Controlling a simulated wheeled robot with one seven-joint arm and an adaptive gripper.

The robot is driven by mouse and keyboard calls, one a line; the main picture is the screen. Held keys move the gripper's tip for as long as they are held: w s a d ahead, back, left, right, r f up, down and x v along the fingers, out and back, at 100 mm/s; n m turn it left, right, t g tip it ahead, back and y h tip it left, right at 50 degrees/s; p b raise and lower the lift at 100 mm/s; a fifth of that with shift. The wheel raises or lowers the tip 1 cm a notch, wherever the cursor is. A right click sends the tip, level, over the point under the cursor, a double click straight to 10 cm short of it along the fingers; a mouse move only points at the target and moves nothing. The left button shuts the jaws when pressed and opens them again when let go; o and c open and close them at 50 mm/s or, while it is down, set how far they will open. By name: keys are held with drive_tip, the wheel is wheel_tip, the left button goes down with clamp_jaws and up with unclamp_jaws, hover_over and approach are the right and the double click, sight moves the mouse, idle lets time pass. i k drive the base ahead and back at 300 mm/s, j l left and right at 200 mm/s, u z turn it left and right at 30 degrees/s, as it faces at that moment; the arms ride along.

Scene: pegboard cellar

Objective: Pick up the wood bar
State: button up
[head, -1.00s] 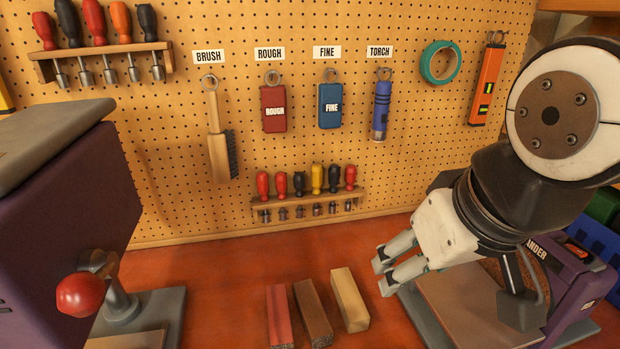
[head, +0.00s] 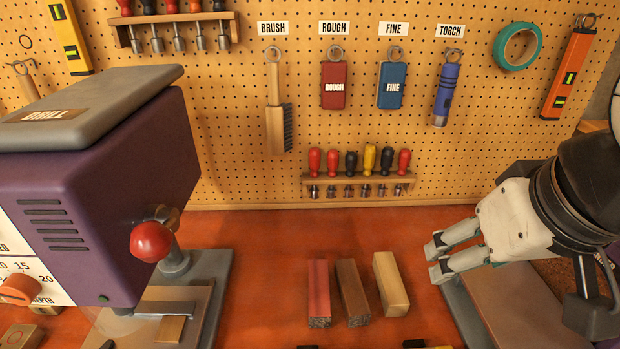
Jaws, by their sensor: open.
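Three bars lie side by side on the red-orange bench: a pale wood bar (head: 391,285) at the right, a dark brown bar (head: 352,292) in the middle and a red bar (head: 318,293) at the left. The pale one looks like plain wood. My gripper (head: 434,260) is to the right of the pale bar and apart from it. Its two pale fingers point left, open with nothing between them. No bar is hidden by it.
A purple drill press (head: 110,190) with a red knob (head: 151,242) fills the left. A grey-edged machine base (head: 462,305) lies under my arm at right. Behind stand a screwdriver rack (head: 358,188) and a pegboard (head: 230,100) with hung tools. Bench left of the bars is clear.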

sight(320, 314)
drive_tip(key=k+l+z, duration=0.1)
drive_tip(key=l+z, duration=0.15)
drive_tip(key=l, duration=0.15)
drive_tip(key=l+z, duration=0.25)
drive_tip(key=l, duration=0.15)
drive_tip(key=k+u, duration=0.1)
drive_tip(key=u, duration=1.2)
drive_tip(key=i+j+z, duration=0.2)
drive_tip(key=j, duration=0.15)
drive_tip(key=j+z, duration=0.2)
drive_tip(key=i+j+z, duration=0.2)
drive_tip(key=j, duration=0.3)
drive_tip(key=j+z, duration=0.2)
drive_tip(key=j, duration=0.15)
